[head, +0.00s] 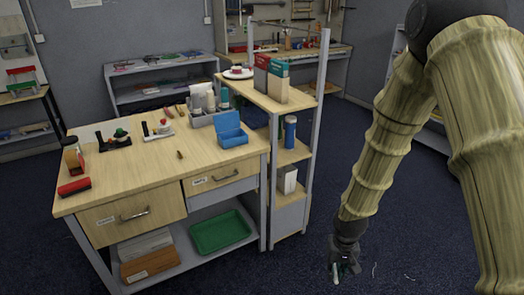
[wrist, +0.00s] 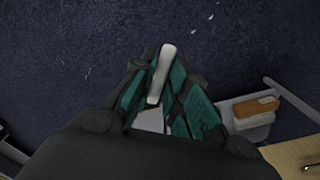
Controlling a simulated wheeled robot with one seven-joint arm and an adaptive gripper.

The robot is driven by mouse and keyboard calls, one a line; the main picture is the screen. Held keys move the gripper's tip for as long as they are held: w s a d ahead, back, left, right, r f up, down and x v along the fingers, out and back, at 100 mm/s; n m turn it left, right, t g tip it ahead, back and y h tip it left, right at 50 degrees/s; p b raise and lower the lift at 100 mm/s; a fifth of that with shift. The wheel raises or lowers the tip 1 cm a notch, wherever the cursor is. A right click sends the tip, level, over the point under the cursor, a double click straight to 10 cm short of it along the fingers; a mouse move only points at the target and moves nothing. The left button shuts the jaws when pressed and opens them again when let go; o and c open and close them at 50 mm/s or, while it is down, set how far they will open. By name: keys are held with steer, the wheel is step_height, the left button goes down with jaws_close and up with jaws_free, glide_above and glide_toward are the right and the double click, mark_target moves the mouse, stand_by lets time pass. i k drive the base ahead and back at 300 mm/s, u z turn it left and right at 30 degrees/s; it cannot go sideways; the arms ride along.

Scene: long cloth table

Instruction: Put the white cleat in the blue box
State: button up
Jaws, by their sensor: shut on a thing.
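My gripper (wrist: 166,92) is shut on the white cleat (wrist: 162,72), a slim white bar gripped between the teal finger pads in the wrist view. In the head view my gripper (head: 344,268) hangs at the bottom, right of the workbench, above the dark blue floor, with the pale cleat (head: 336,272) at its tip. The inside of the box is hardly visible.
The wooden workbench (head: 130,172) holds a red block (head: 74,186), a jar, several small tools and a grey bottle caddy (head: 208,115). A tall shelf unit (head: 290,155) stands against its right side, between the bench and my arm. The floor around my gripper has pale scraps.

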mark_target(234, 142)
steer(key=u, duration=0.5)
steer(key=i, duration=0.45)
steer(key=u, duration=0.75)
steer(key=i, duration=0.65)
